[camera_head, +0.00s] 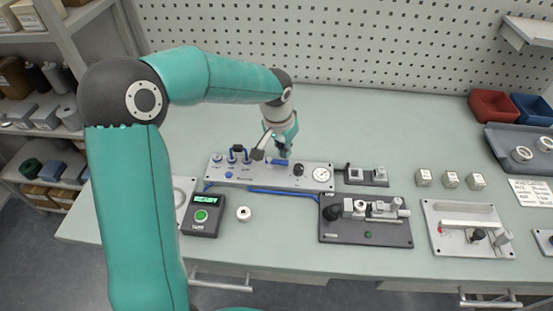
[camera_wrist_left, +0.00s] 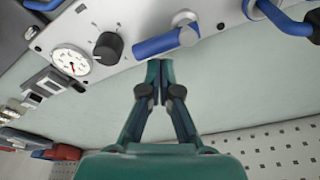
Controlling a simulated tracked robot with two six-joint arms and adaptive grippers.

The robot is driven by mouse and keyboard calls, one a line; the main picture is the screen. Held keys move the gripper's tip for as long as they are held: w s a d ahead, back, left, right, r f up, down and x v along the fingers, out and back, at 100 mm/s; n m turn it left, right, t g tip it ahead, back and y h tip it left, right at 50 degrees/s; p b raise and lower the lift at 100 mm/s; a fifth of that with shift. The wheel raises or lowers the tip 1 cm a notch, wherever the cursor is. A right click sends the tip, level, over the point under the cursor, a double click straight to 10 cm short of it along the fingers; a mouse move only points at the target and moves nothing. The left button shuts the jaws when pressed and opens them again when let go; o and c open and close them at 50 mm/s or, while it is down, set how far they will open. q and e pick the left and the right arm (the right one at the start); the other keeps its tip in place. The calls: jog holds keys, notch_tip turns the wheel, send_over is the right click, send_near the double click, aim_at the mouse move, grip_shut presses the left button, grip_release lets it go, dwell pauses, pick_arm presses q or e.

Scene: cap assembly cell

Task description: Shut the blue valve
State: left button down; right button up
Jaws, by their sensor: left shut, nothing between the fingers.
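The blue valve is a blue lever on a grey pivot on the light grey panel (camera_head: 240,180). In the head view its lever (camera_head: 281,162) shows just below my left gripper (camera_head: 284,152). In the left wrist view the lever (camera_wrist_left: 157,45) lies roughly along the panel, with its pivot (camera_wrist_left: 185,30) at one end. The left fingertips (camera_wrist_left: 165,66) are together and empty, close to the lever; whether they touch it I cannot tell. My right gripper is not in view.
On the panel, a black knob (camera_head: 298,170) and a gauge (camera_head: 321,175) sit right of the lever; blue-hosed fittings (camera_head: 232,154) sit left. A dark fixture (camera_head: 365,232) and a green-buttoned box (camera_head: 203,216) stand in front. The table behind the panel is clear.

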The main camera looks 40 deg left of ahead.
pick_arm(q)
jog(key=shift+f+b, duration=0.8)
jog(key=shift+f, duration=0.1)
dwell(0.6)
jog(key=shift+r, duration=0.4)
jog(key=shift+s, duration=0.1)
dwell(0.4)
jog(key=shift+s+d, duration=0.25)
jog(key=shift+s, duration=0.1)
jog(key=shift+s+d, duration=0.1)
jog(key=shift+s+d+b, duration=0.2)
jog(key=shift+s+b, duration=0.05)
jog(key=shift+b, duration=0.15)
dwell(0.4)
